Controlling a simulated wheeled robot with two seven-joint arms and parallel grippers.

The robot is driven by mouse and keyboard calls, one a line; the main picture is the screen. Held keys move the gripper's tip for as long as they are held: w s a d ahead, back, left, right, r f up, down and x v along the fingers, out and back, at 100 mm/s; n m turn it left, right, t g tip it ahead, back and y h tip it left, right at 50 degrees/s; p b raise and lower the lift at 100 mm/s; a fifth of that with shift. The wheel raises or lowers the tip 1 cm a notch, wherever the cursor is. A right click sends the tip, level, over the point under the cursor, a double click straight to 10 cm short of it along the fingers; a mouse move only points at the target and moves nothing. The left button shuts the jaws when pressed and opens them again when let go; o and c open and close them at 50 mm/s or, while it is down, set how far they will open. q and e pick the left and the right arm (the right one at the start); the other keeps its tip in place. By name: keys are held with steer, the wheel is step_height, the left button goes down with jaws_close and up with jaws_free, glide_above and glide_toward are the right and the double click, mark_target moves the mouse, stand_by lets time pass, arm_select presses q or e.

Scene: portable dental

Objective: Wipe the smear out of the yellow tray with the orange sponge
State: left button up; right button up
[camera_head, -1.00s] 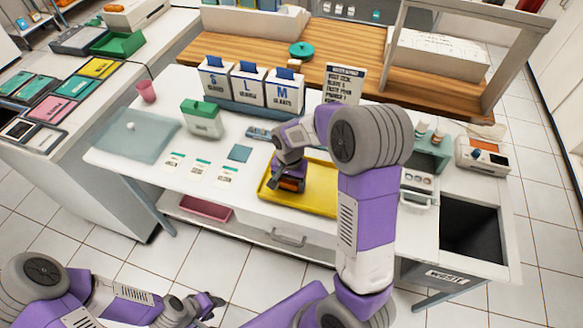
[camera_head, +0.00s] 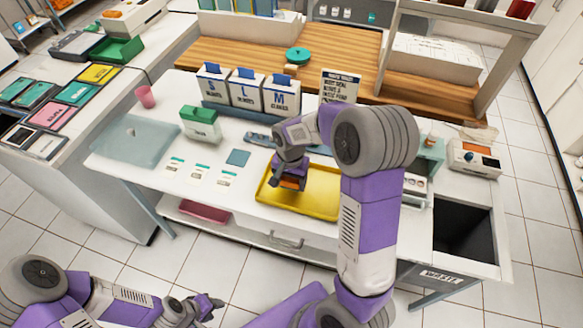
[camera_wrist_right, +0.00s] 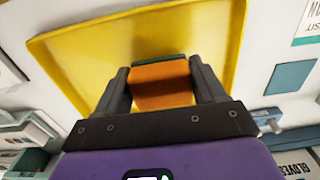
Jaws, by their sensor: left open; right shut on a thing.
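The yellow tray (camera_head: 318,202) lies on the white table in the head view. It also fills the upper part of the right wrist view (camera_wrist_right: 85,55). My right gripper (camera_head: 290,180) is over the tray's left part, pointing down and shut on the orange sponge (camera_wrist_right: 160,84). The sponge has a dark green layer on its far side and sits between both fingers. I cannot tell whether it touches the tray floor. No smear is visible; the gripper and arm hide part of the tray. My left gripper (camera_head: 207,304) is open and empty, low at the front, away from the table.
Glove boxes (camera_head: 247,90) and a green-lidded container (camera_head: 200,124) stand behind the tray. White cards (camera_head: 200,174) and a blue square (camera_head: 238,157) lie to its left. A waste opening (camera_head: 463,232) and small drawers (camera_head: 415,186) are to the right.

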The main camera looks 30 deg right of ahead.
steer(key=shift+r+p, duration=1.65)
steer(key=shift+r, duration=0.65)
steer(key=shift+f, duration=0.1)
